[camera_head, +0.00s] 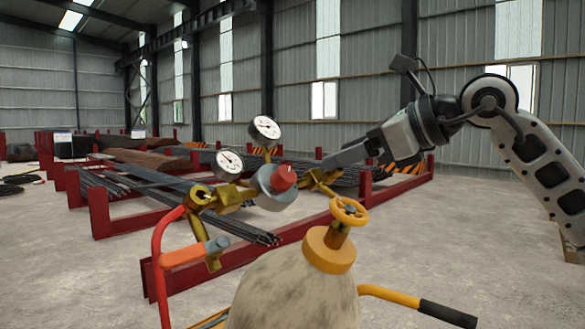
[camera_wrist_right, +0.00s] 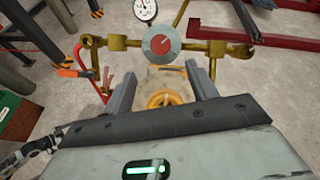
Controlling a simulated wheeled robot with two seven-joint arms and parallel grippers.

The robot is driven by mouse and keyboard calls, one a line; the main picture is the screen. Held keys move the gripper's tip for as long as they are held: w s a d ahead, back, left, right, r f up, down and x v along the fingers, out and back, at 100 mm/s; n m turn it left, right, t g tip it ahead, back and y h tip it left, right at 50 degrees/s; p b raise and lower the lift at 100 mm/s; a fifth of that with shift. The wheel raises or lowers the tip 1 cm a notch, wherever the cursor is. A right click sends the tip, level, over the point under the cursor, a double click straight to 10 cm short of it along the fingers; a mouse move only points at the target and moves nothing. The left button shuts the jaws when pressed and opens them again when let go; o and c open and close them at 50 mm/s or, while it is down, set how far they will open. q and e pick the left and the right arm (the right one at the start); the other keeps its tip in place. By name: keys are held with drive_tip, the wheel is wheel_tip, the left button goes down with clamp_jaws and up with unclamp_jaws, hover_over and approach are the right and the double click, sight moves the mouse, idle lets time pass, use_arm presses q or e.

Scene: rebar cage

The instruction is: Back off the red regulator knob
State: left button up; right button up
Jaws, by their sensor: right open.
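The red regulator knob (camera_head: 283,177) sits on the grey round face of a brass regulator (camera_head: 230,195), with two white gauges (camera_head: 229,163) (camera_head: 265,130) above it. My right gripper (camera_head: 326,164) comes in from the right, to the right of the knob and apart from it. In the right wrist view the red knob (camera_wrist_right: 162,43) lies ahead, roughly centred beyond the tips of the two parted fingers (camera_wrist_right: 160,76). Nothing is between the fingers at their tips. My left gripper shows in neither view.
A pale gas cylinder (camera_head: 290,300) stands below, with a yellow valve wheel (camera_head: 349,210) on top. A red hose (camera_head: 160,265) hangs left of it. A black-gripped cart handle (camera_head: 448,314) juts right. Red racks (camera_head: 110,222) with rebar stand behind. Open floor lies right.

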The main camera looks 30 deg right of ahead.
sight(289, 174)
drive_tip(key=p+x, duration=0.2)
drive_tip(key=x, duration=0.9)
drive_tip(key=shift+w+f, duration=0.15)
drive_tip(key=c, duration=1)
